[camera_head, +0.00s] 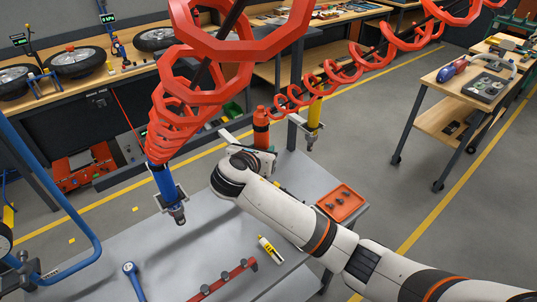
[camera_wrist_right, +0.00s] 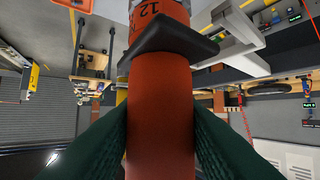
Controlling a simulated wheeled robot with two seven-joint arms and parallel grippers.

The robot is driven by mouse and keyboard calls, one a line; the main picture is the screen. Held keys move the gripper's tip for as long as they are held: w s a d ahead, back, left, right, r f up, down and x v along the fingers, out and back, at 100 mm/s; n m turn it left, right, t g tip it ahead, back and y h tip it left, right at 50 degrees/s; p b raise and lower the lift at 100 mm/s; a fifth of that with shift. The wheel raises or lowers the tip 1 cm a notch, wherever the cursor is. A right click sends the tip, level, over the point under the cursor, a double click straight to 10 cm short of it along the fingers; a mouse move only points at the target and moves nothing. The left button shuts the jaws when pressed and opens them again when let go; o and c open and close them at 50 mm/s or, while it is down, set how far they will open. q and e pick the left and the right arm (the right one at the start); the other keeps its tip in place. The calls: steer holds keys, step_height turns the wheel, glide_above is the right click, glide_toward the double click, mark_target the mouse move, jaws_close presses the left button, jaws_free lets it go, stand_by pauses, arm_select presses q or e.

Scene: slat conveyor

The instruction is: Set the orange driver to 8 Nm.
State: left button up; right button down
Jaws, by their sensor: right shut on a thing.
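The orange driver (camera_head: 261,132) stands upright beyond the work table, below a red coiled hose. It fills the middle of the right wrist view (camera_wrist_right: 160,140). There it has a dark collar (camera_wrist_right: 165,40) and, above that, an orange band with the number 12 (camera_wrist_right: 148,10). Other scale marks are cut off or too small to read. My right gripper (camera_wrist_right: 160,118) is shut on the orange driver, with a dark green finger on each side of the body below the collar. In the head view my right wrist hides part of the driver. My left gripper is not in view.
A blue driver (camera_head: 165,185) hangs over the grey table (camera_head: 190,255) on the left, and a yellow driver (camera_head: 315,112) hangs to the right. An orange tray (camera_head: 341,204), a yellow tool (camera_head: 270,249) and a red rail (camera_head: 225,281) lie on the table.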

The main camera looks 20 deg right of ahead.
steer(key=shift+w+a, duration=0.3)
steer(key=shift+w, duration=0.5)
steer(key=shift+w+a, duration=0.25)
steer(key=shift+w, duration=0.55)
steer(key=shift+w+a, duration=0.3)
steer(key=shift+w, duration=0.5)
steer(key=shift+f, duration=0.8)
steer(key=c, duration=0.9)
jaws_free()
steer(key=shift+s, duration=0.1)
steer(key=shift+f, duration=0.15)
steer(key=b+v, duration=0.4)
steer(key=v, duration=0.8)
steer(key=shift+a, duration=0.1)
